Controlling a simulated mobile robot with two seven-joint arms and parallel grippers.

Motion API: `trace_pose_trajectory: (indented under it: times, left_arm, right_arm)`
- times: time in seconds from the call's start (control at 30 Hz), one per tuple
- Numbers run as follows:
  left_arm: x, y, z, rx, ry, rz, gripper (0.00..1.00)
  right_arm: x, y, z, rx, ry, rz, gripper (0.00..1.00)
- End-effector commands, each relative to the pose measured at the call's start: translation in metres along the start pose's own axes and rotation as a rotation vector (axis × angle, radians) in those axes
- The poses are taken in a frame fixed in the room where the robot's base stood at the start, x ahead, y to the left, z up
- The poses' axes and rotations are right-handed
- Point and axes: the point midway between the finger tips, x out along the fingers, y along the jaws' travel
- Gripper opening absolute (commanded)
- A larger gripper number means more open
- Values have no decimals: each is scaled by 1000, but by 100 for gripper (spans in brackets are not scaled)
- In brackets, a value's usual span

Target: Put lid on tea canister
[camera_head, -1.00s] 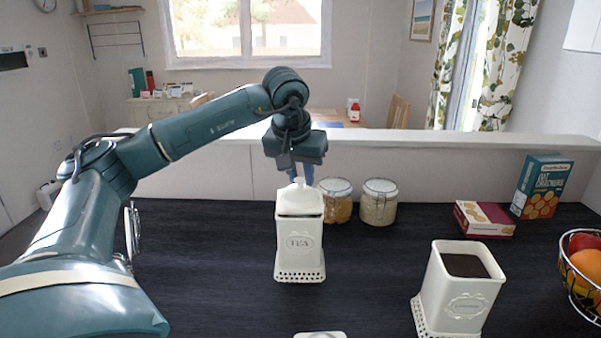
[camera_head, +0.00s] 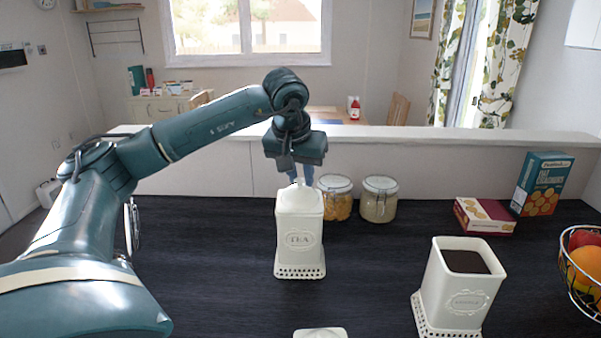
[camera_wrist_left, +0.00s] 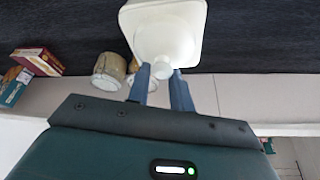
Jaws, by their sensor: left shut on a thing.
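The white tea canister (camera_head: 300,245) stands upright on the dark counter in the middle of the head view, its TEA label facing me. Its white lid (camera_head: 299,199) sits on top; in the left wrist view the square lid (camera_wrist_left: 165,30) covers the canister's opening. My left gripper (camera_head: 303,180) is above the lid, pointing down. Its blue fingers (camera_wrist_left: 161,88) are shut on the lid's round knob (camera_wrist_left: 161,70). Whether the lid is fully seated is hard to tell, but no clear gap shows. My right gripper is not in view.
An open white canister (camera_head: 462,290) with dark contents stands at the right. Another white lid (camera_head: 320,333) lies at the front edge of the picture. Two glass jars (camera_head: 378,200), a small box (camera_head: 485,216), a tall box (camera_head: 542,184) and a wire fruit basket (camera_head: 582,285) stand farther back or right.

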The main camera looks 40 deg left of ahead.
Motion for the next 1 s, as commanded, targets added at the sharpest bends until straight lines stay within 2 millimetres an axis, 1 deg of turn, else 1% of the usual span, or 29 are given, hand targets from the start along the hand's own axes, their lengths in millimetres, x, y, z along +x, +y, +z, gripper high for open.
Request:
trace_pose_trajectory:
  times: [0.07, 0.1, 0.17, 0.37, 0.47, 0.63, 0.8, 1.0]
  left_arm:
    - [2, 0, 1, 0, 1, 0, 0]
    - [1, 0, 0, 0, 1, 0, 25]
    - [1, 0, 0, 0, 1, 0, 30]
    - [1, 0, 0, 0, 0, 0, 31]
    - [-2, 0, 0, 0, 0, 0, 31]
    - [-17, 0, -1, 0, 0, 0, 31]
    - [-31, 0, -1, 1, 0, 0, 31]
    - [-47, 0, -1, 0, 0, 0, 31]
  right_arm:
    - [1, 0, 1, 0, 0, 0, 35]
    - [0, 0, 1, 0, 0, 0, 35]
    - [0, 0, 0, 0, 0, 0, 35]
    - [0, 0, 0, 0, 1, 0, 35]
    - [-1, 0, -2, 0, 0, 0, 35]
    - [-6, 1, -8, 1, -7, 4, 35]
    - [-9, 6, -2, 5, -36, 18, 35]
    - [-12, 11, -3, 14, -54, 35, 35]
